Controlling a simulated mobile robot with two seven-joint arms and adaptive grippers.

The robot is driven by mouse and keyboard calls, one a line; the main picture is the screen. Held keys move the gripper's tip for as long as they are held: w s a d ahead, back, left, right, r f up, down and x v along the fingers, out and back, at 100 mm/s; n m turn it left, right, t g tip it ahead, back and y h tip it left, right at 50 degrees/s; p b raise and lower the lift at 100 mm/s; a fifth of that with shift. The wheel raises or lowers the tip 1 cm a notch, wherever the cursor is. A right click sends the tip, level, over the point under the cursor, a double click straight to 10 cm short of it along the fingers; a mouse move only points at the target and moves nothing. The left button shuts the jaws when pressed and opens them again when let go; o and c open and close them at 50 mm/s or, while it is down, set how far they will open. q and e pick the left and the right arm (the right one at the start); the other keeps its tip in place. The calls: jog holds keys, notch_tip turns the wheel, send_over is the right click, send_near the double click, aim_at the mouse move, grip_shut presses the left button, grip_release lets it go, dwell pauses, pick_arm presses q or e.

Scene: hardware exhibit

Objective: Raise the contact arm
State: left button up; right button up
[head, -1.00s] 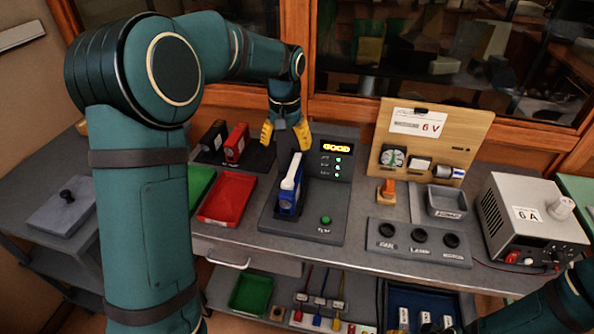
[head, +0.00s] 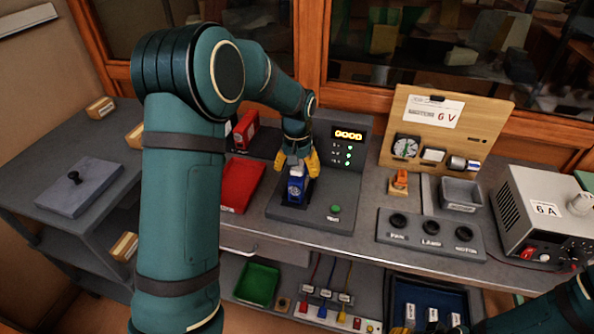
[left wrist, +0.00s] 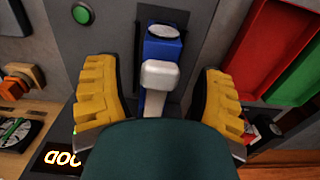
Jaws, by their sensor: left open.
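The tester (head: 318,210) is a dark grey stand on the bench with a lit yellow "GOOD" display and green lamps. A blue cell (head: 297,188) sits in it; its blue body also shows in the left wrist view (left wrist: 163,48). The white contact arm (left wrist: 158,76) lies over the cell, its blocky end between my fingers; in the head view my gripper mostly hides it. My left gripper (head: 297,163) is open and points down, with a yellow finger on each side of the contact arm and gaps visible in the left wrist view (left wrist: 158,95).
A red tray (head: 241,187) and a red cell (head: 245,130) are left of the tester. An orange switch (head: 399,182), a grey bin (head: 460,195) and a power supply (head: 545,215) stand to the right. My right arm shows at bottom right, its gripper barely visible.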

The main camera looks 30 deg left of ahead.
pick_arm(q)
jog(key=shift+f, duration=0.15)
jog(key=shift+c, duration=0.2)
grip_shut()
